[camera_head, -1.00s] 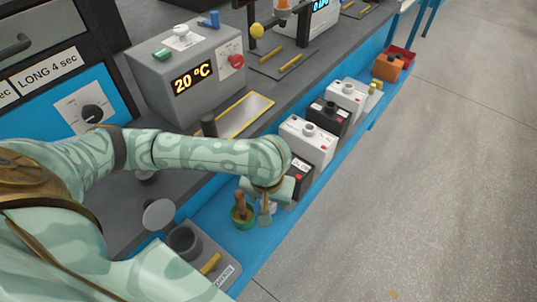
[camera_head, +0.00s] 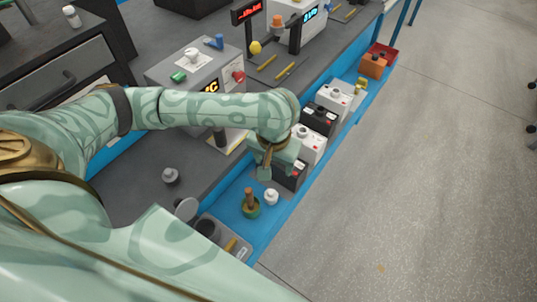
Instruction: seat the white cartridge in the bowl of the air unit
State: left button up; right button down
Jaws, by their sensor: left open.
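A small white rounded piece (camera_head: 271,197), which looks like the white cartridge, stands on the blue shelf. The air unit appears to be the grey base (camera_head: 243,252) at the shelf's near end, with a dark open bowl (camera_head: 207,229), a grey round lid (camera_head: 186,209) tilted beside it and a yellow lever (camera_head: 231,244). Nothing white shows in the bowl. My left gripper (camera_head: 264,172) is open and empty, pointing down just above and behind the white piece, apart from it. My right gripper is out of view.
A wooden-handled tool in a green base (camera_head: 250,203) stands between the white piece and the bowl. Several white and black batteries (camera_head: 319,117) line the shelf behind my gripper. A grey knob (camera_head: 171,175) sits on the bench. The floor at right is clear.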

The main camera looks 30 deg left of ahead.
pick_arm(q)
jog(key=r+m, duration=0.1)
jog(key=m, duration=0.3)
jog(key=m+g+b, duration=0.1)
jog(key=m+b, duration=0.4)
jog(key=m, duration=0.7)
send_near(271, 192)
jog(key=shift+h, duration=0.3)
jog(key=f, duration=0.5)
jog(key=shift+w+f, duration=0.25)
jog(key=shift+f, duration=0.05)
jog(key=f+b, duration=0.2)
jog(key=f, duration=0.1)
jog(key=f+b, duration=0.1)
jog(key=f, duration=0.1)
jog(key=shift+s+a+f+b, duration=0.1)
jog(key=shift+a+f+b, duration=0.1)
jog(key=shift+a+b, duration=0.1)
jog(key=shift+r, duration=0.2)
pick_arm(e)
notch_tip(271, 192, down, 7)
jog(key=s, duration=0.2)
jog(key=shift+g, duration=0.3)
pick_arm(q)
jog(key=c, duration=1.1)
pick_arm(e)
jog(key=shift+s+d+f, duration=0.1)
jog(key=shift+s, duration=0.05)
